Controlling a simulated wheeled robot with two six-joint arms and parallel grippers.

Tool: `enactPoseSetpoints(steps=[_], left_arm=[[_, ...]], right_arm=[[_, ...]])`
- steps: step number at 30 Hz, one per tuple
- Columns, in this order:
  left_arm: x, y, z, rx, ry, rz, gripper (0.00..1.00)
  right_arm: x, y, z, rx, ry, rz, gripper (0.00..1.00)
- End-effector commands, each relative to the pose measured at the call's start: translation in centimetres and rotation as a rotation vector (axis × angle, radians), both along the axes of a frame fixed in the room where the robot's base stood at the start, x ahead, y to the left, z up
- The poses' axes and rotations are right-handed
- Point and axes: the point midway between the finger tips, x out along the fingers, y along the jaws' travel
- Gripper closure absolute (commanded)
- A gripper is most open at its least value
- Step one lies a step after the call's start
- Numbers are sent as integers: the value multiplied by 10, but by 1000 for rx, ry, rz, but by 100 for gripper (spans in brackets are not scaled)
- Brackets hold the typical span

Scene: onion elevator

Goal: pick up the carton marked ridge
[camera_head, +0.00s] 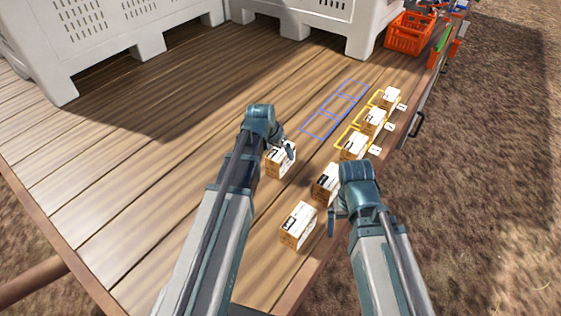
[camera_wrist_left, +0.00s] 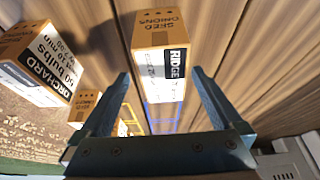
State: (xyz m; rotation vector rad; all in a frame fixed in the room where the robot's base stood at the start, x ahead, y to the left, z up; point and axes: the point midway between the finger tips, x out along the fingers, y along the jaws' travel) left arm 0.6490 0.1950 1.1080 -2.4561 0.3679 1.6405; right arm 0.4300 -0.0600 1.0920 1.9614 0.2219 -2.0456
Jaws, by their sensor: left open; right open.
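The carton marked RIDGE (camera_wrist_left: 158,40) is a white and tan box with a black label, seen between the two fingers in the left wrist view. In the head view it is the carton (camera_head: 278,164) under my left gripper (camera_head: 287,149), partly hidden by it. My left gripper is open, its fingers apart on either side of the carton in the wrist view; I cannot tell whether they touch it. My right gripper (camera_head: 334,214) hangs near two other cartons at the table's front right; its fingers are mostly hidden.
A carton marked ORCHARD (camera_wrist_left: 40,62) stands close beside. Another carton (camera_head: 298,226) stands nearer the front. Several cartons stand in yellow outlines (camera_head: 343,136) with small tags along the right edge. Blue outlines (camera_head: 322,124) are empty. Large grey bins (camera_head: 110,30) and an orange crate (camera_head: 408,36) stand behind.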

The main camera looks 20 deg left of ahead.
Motion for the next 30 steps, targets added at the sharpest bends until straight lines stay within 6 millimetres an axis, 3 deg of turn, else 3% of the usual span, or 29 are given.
enactPoseSetpoints(steps=[9,30], left_arm=[[17,-1,-40,0,0,-1,0],[18,-1,-44,0,0,0,0]], right_arm=[[0,0,-40,-2,0,8,0],[0,0,-44,-2,0,9,0]])
